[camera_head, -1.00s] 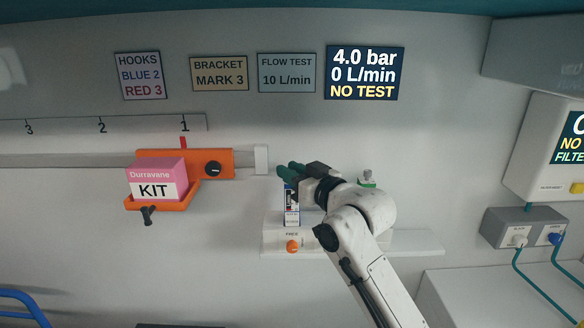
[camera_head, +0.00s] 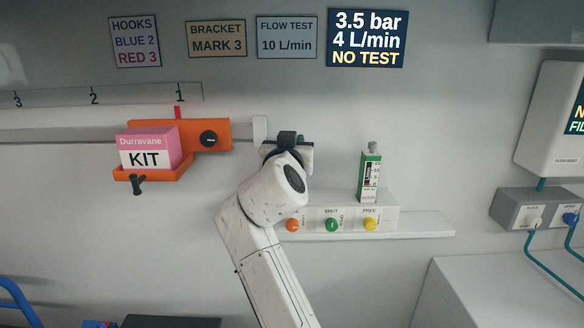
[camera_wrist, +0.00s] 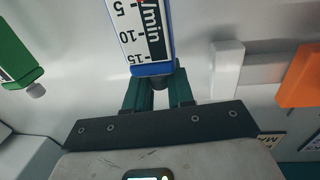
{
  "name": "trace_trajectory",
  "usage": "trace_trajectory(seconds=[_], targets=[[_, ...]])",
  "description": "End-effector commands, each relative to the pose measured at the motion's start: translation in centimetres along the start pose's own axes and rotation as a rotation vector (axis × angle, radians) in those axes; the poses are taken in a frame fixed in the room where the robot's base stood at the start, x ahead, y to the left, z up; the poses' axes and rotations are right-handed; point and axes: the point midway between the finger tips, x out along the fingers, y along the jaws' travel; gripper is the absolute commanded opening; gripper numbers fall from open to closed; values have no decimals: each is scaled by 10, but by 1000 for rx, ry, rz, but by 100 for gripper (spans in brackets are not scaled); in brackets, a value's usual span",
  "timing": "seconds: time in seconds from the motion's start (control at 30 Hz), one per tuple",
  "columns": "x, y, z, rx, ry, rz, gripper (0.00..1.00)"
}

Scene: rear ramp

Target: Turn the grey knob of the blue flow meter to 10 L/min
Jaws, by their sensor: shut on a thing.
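The blue flow meter (camera_wrist: 152,69) shows upside down in the wrist view, with scale marks 5, 10 and 15. My gripper (camera_wrist: 158,92) has its two green fingers at the meter's knob end, shut on the grey knob (camera_wrist: 158,84), which is mostly hidden between them. In the head view my gripper (camera_head: 286,143) is at the wall unit, and my arm hides the blue meter. The wall display (camera_head: 366,38) reads 3.5 bar, 4 L/min, NO TEST. The flow test sign (camera_head: 287,37) reads 10 L/min.
A green flow meter (camera_head: 362,190) stands to the right of my gripper, above the white unit with orange (camera_head: 292,225), green (camera_head: 331,225) and yellow (camera_head: 370,225) buttons. An orange bracket (camera_head: 222,134) with a pink kit box (camera_head: 147,150) is at left.

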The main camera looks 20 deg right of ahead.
Motion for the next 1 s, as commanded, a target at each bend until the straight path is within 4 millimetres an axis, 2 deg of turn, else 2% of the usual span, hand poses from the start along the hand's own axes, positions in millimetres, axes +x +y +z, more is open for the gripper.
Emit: trace_trajectory(seconds=[0.03,0.6,1.0], targets=[[0,-2,8,2,3,40,0],[0,0,-2,-3,5,552,0],[0,0,-3,-2,4,730,0]])
